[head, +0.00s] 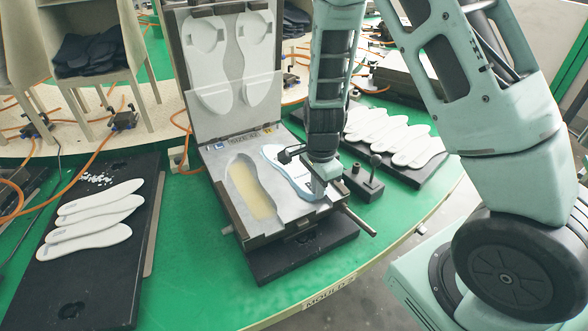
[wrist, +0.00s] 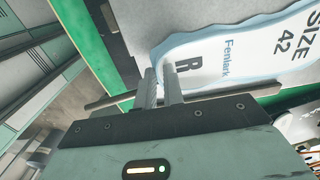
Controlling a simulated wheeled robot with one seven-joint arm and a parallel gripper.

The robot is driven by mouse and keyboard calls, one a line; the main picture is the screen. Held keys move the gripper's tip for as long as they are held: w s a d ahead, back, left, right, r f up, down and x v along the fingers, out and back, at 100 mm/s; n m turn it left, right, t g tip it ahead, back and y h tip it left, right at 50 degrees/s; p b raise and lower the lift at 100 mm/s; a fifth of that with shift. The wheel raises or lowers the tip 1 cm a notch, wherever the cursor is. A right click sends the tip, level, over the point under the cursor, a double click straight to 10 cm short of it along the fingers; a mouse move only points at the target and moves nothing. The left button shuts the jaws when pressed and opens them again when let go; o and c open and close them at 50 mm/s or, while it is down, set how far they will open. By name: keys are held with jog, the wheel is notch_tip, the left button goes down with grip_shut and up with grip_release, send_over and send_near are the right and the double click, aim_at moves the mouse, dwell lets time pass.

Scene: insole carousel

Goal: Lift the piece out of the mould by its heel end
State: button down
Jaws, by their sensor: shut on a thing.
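The open mould (head: 222,160) stands on the green table. A white insole piece with a pale blue edge (head: 272,153) is at its right cavity, partly hidden by my arm. My gripper (head: 318,188) is at the piece's near end. In the wrist view the piece (wrist: 215,62) shows "R", "Fenlark" and "SIZE 42". My gripper's two fingers (wrist: 160,85) are close together on the piece's edge beside the "R", shut on it. I cannot tell whether the piece is raised from the cavity. The left cavity (head: 252,190) has a yellowish bottom and holds no insole.
The raised lid (head: 228,60) stands behind the cavities. A black board (head: 105,270) at left holds several white insoles; another board (head: 425,175) at right holds several more. A small black block with a knob (head: 366,185) stands right of the mould. Green table is clear at front left.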

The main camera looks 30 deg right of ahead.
jog(key=shift+r+p, duration=1.35)
jog(key=shift+r, duration=0.15)
